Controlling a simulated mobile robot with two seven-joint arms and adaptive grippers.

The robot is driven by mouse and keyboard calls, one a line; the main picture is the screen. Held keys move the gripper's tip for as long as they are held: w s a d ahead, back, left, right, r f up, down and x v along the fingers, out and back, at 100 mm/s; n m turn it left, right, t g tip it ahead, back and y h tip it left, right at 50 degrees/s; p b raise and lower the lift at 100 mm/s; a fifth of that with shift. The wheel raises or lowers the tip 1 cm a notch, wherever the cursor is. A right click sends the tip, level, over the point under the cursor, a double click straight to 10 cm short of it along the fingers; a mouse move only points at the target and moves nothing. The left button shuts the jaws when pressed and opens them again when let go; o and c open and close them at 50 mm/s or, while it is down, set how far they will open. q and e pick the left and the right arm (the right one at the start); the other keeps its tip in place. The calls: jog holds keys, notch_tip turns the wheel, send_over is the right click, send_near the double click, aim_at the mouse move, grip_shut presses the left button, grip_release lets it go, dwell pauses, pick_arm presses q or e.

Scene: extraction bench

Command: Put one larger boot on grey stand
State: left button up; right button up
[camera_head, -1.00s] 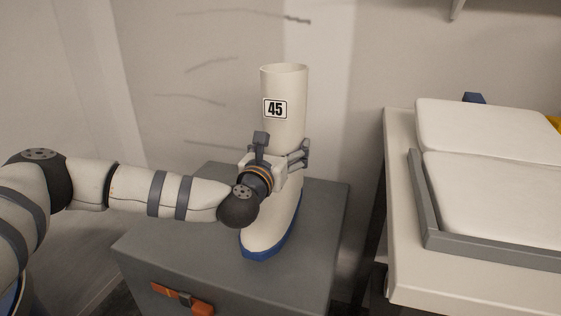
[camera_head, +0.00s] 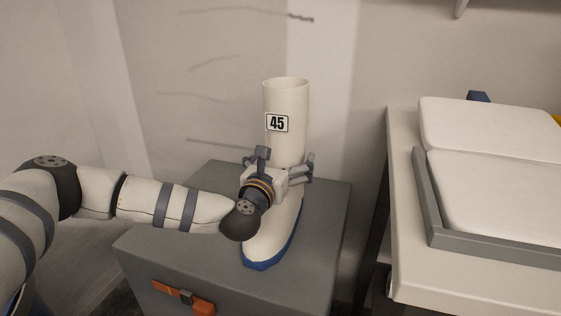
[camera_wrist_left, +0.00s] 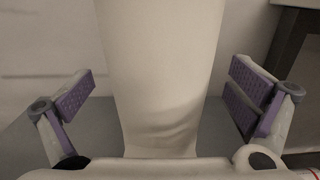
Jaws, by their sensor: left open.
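A tall white boot (camera_head: 287,135) with a blue sole and a "45" label stands upright on the grey stand (camera_head: 180,246) in the head view. My left gripper (camera_head: 284,165) is at the boot's lower shaft, its fingers on either side of it. In the left wrist view the boot shaft (camera_wrist_left: 165,75) rises between the two purple-padded fingers, with a visible gap on each side. The left gripper is open. The gripper hides part of the boot's ankle. My right gripper is not in view.
A white bench (camera_head: 450,284) stands to the right, with white padded panels (camera_head: 495,190) in a grey-edged frame. An orange latch (camera_head: 184,297) is on the stand's front. The wall is close behind the boot. The stand's left top is clear.

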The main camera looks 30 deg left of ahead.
pick_arm(q)
jog(key=v, duration=1.1)
jog(key=shift+s+f, duration=0.1)
jog(key=shift+s, duration=0.4)
